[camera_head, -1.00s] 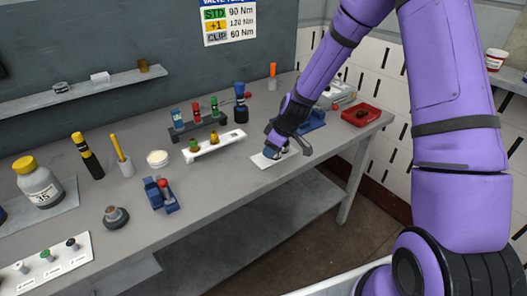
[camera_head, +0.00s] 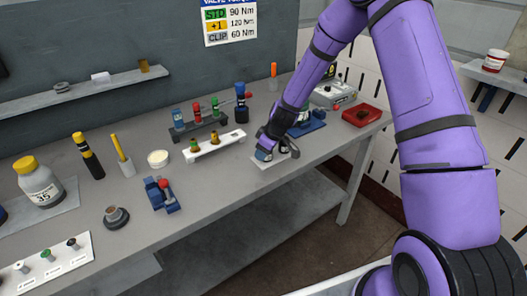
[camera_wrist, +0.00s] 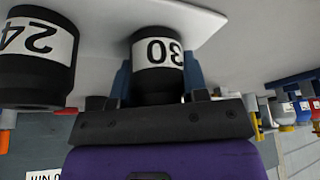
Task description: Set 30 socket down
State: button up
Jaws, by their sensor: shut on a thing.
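The 30 socket (camera_wrist: 157,68) is a black cylinder with a white label, seen upside down in the wrist view. My gripper (camera_wrist: 158,88) is shut on it, with a blue finger on each side. In the head view my gripper (camera_head: 270,152) is low over the white plate (camera_head: 262,164) near the bench's front edge, and mostly hides the socket. The 30 socket's end is at or very near the plate; I cannot tell if it touches. The black 24 socket (camera_wrist: 38,58) stands beside it, to the left in the wrist view, apart from my finger.
A white rack (camera_head: 215,146) with small amber-topped pieces is left of my gripper. A dark rack (camera_head: 199,128) of coloured tools stands behind. A blue fixture (camera_head: 310,127) and a red tray (camera_head: 361,116) are to the right. Bare bench lies left of the plate.

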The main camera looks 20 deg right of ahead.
jog(key=o, duration=1.1)
jog(key=shift+f, duration=0.1)
jog(key=shift+c, duration=0.2)
jog(key=s+d+r+m, duration=0.1)
jog(key=s+r, duration=0.2)
jog(key=r, duration=0.5)
jog(key=s+d+r+h, duration=0.1)
jog(key=s+d+r, duration=0.15)
jog(key=r, duration=0.45)
jog(key=s+r+m, duration=0.1)
jog(key=s+r, duration=0.3)
jog(key=r, duration=0.4)
jog(key=s+d+r+m, duration=0.1)
jog(key=s+r+m, duration=0.1)
jog(key=s+r, duration=0.3)
jog(key=s+d+r+m+t+h, duration=0.1)
jog(key=s+r, duration=0.4)
jog(key=s, duration=0.9)
jog(key=s+d+r+m+t+h, duration=0.1)
jog(key=s+r+m, duration=0.3)
jog(key=s, duration=0.5)
jog(key=shift+s+d+r+m, duration=0.35)
jog(key=shift+d+r, duration=0.15)
jog(key=shift+d, duration=0.3)
